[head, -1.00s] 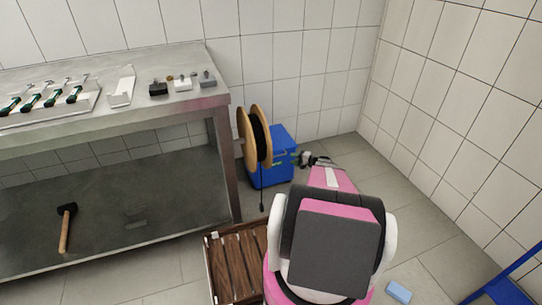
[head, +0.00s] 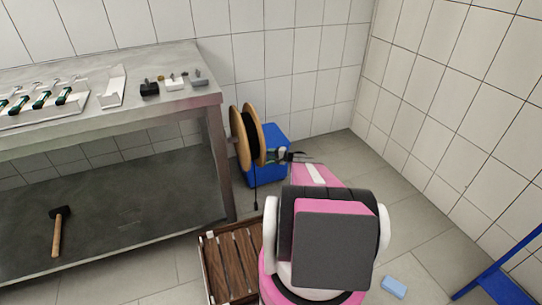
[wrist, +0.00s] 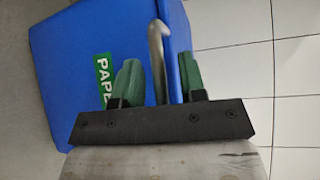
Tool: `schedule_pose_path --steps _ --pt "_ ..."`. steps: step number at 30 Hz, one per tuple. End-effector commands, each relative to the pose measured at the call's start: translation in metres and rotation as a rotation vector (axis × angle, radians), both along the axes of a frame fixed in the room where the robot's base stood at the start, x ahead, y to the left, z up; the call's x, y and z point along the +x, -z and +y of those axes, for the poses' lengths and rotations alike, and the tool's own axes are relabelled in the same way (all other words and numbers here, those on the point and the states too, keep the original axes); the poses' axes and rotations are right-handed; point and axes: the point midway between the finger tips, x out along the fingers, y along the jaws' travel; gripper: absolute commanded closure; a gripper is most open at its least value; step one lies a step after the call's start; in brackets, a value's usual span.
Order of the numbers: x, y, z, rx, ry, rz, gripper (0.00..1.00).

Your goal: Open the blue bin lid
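The blue bin (head: 275,138) stands on the floor at the back wall, partly hidden behind the cable reel and my arm. In the wrist view, the bin (wrist: 90,35) fills the upper middle, with a green label (wrist: 104,75) reading "PAPE" partly hidden by a finger. My gripper (wrist: 160,75) has its two green fingers apart. A grey curved metal bar (wrist: 157,50), seemingly a handle, shows between them with gaps on both sides. I cannot tell whether it touches a finger. In the head view, my gripper (head: 286,156) is small at the bin's right side.
A light blue block (head: 394,287) lies at the lower right.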

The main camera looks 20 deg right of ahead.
Motion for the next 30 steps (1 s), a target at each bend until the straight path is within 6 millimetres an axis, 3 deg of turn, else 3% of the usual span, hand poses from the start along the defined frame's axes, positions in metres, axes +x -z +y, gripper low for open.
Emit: schedule_pose_path --steps 4,7,8,14,23,30 --pt "0.000 0.000 0.000 0.000 0.000 0.000 0.65" --pt "0.000 0.000 0.000 0.000 0.000 0.000 0.98" --pt "0.000 0.000 0.000 0.000 0.000 0.000 1.00" --pt "0.000 -0.003 0.000 0.000 0.000 0.000 1.00" --pt "0.002 -0.042 0.000 -0.001 -0.001 -0.001 1.00" --pt "0.003 -0.041 0.000 -0.002 -0.001 -0.001 1.00"
